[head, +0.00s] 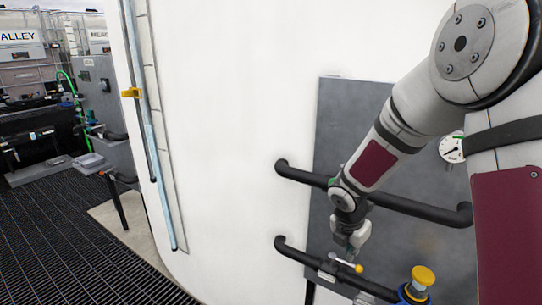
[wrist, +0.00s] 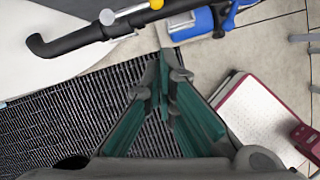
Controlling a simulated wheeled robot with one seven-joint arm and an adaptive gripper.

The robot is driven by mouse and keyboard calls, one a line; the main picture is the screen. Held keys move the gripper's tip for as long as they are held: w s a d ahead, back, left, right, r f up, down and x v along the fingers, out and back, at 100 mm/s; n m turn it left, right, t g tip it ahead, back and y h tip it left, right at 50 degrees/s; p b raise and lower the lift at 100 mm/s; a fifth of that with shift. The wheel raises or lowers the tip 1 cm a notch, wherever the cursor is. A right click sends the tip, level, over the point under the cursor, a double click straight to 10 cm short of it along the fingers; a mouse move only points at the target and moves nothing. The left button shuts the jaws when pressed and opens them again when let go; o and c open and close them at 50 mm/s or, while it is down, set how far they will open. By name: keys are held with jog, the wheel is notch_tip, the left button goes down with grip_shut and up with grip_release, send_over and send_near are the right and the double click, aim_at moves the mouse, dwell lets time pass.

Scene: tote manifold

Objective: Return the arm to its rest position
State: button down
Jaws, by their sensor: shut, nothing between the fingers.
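My gripper (wrist: 164,77) is shut and empty in the wrist view, its green fingers meeting above the dark floor grating. In the head view my arm reaches down from the upper right. My gripper (head: 350,248) there hangs in front of the grey panel (head: 415,235), close to the lower black pipe. From this view I cannot tell whether it touches the pipe.
A yellow-handled valve (head: 347,264), a blue fitting with a yellow knob (head: 423,276) and a gauge (head: 452,149) are nearby. A white tank (head: 230,130) stands left; dark grating (head: 60,245) lies open beyond.

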jog(key=s+r+m+p, duration=0.2)
jog(key=s+r+m, duration=1.2)
jog(key=r, duration=0.5)
jog(key=s+a+r+m+y+p, duration=0.1)
jog(key=s+a+r+m, duration=0.1)
jog(key=s+m, duration=0.3)
jog(key=s+a+r+m+t+y+p, duration=0.1)
jog(key=s+a+r+m, duration=0.2)
jog(key=s, duration=1)
jog(key=r+m, duration=0.2)
jog(key=m, duration=0.1)
jog(key=shift+s+t+y, duration=0.15)
jog(key=shift+t+y, duration=0.15)
